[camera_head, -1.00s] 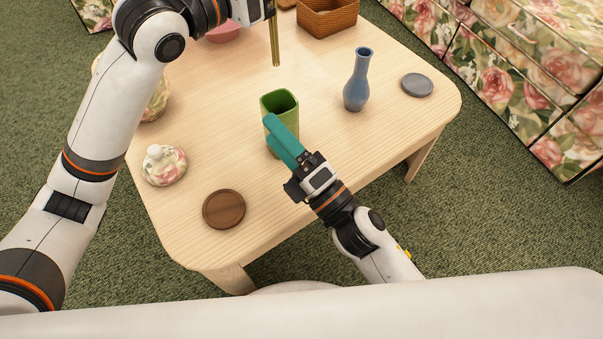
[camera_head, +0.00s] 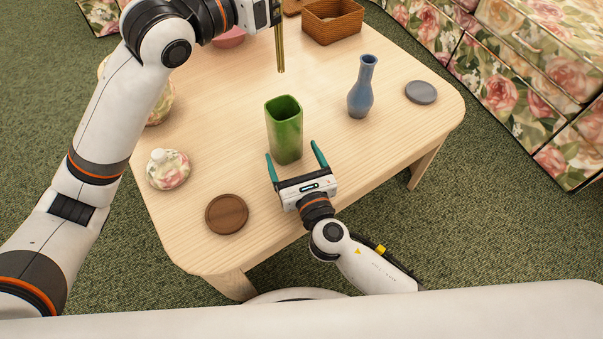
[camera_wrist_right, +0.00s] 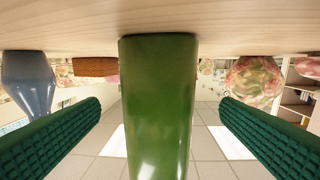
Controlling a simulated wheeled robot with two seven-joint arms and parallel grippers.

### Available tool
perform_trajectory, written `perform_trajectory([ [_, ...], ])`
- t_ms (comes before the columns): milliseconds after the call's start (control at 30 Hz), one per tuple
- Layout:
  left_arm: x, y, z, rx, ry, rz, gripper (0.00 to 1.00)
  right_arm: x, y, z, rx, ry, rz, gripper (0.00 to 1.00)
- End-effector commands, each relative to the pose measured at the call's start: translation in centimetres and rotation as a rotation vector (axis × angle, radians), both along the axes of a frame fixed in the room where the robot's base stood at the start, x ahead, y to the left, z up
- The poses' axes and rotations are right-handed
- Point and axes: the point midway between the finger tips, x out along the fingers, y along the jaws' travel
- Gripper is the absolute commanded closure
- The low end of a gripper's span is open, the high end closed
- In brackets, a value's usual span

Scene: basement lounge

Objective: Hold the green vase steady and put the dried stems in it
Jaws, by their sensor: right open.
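The green vase (camera_head: 286,136) stands upright on the table in the head view, its open mouth empty. My right gripper (camera_head: 292,149) is open at the vase's near side, one teal finger toward each side of it. In the right wrist view, which is upside down, the vase (camera_wrist_right: 158,110) fills the middle between the two spread fingers, with gaps on both sides. The dried stems (camera_head: 280,50) hang as a thin upright bundle below my left gripper, above and behind the vase. The left gripper's fingers and the stems' upper ends are cut off by the top edge.
A blue vase (camera_head: 361,92) and a grey disc (camera_head: 421,92) stand to the right. A wooden disc (camera_head: 227,213) and a floral lidded pot (camera_head: 168,169) are at the left. A wicker basket (camera_head: 332,24) and a pink bowl (camera_head: 229,38) are at the back.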

Motion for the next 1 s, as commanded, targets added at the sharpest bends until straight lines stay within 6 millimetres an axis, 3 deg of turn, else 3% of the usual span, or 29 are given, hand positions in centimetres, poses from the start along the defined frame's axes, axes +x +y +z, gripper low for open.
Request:
perform_trajectory([
  [100, 0.0, 0.0, 0.0, 0.000, 0.000, 0.000, 1.00, 2.2, 0.6, 0.1, 0.001, -0.002, 0.000, 0.14],
  [300, 0.0, 0.0, 0.0, 0.000, 0.000, 0.000, 1.00, 4.6, 1.3, 0.0, 0.001, 0.000, -0.001, 0.14],
  [733, 0.0, 0.0, 0.0, 0.000, 0.000, 0.000, 1.00, 5.4, 1.5, 0.0, 0.002, 0.002, 0.001, 0.14],
  [1000, 0.0, 0.0, 0.0, 0.000, 0.000, 0.000, 1.00, 5.4, 1.5, 0.0, 0.002, 0.002, 0.001, 0.58],
])
